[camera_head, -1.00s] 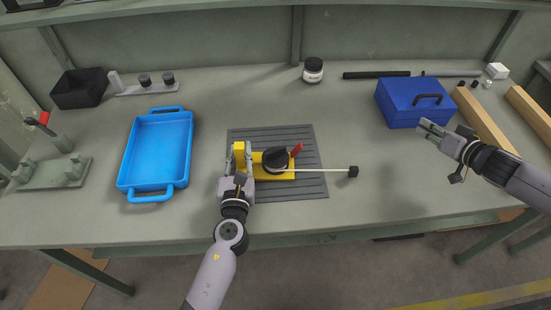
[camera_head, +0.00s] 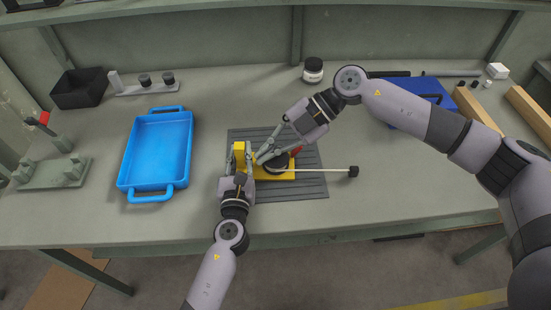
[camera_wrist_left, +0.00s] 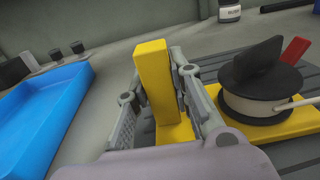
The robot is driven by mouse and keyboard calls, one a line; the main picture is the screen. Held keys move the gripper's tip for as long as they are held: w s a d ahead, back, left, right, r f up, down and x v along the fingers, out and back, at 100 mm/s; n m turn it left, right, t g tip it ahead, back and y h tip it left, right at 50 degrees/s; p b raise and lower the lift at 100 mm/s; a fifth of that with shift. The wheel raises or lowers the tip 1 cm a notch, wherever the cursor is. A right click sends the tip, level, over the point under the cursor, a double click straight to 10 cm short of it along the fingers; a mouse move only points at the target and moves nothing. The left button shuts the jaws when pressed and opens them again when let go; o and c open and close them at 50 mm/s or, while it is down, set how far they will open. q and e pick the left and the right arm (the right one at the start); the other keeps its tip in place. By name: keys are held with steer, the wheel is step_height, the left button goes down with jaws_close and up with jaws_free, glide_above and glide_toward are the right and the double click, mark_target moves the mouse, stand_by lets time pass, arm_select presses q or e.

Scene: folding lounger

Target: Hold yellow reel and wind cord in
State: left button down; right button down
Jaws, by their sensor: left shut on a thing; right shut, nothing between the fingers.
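The yellow reel (camera_head: 285,177) sits on a dark slatted mat (camera_head: 310,190). Its upright yellow post (camera_wrist_left: 154,80) is between the fingers of my left gripper (camera_head: 240,160), which is shut on it. The drum with its black knob (camera_wrist_left: 262,70) and red tab (camera_wrist_left: 295,52) shows clearly in the left wrist view. White cord (camera_head: 322,170) runs right from the drum to a black end piece (camera_head: 353,171). My right gripper (camera_head: 262,159) is shut and empty, over the drum in the head view, hiding much of the knob. It is absent from the left wrist view.
A blue tray (camera_head: 127,160) lies left of the mat. A blue box (camera_head: 425,112), partly hidden by my right arm, and a dark-lidded jar (camera_head: 313,71) stand further back. The bench is clear at the front right.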

steer(key=n+h, duration=0.3)
steer(key=n+t+h, duration=0.3)
steer(key=h, duration=0.4)
glide_above(284, 162)
steer(key=shift+s+a+f, duration=0.15)
steer(key=shift+f, duration=0.8)
steer(key=shift+s+a+f, duration=0.15)
steer(key=shift+a+f, duration=0.05)
steer(key=shift+f, duration=0.8)
steer(key=shift+s+a+f, duration=0.15)
steer(key=shift+f, duration=0.8)
steer(key=shift+w+d, duration=0.15)
steer(key=shift+d, duration=0.15)
steer(key=shift+w+d, duration=0.2)
steer(key=shift+d, duration=0.05)
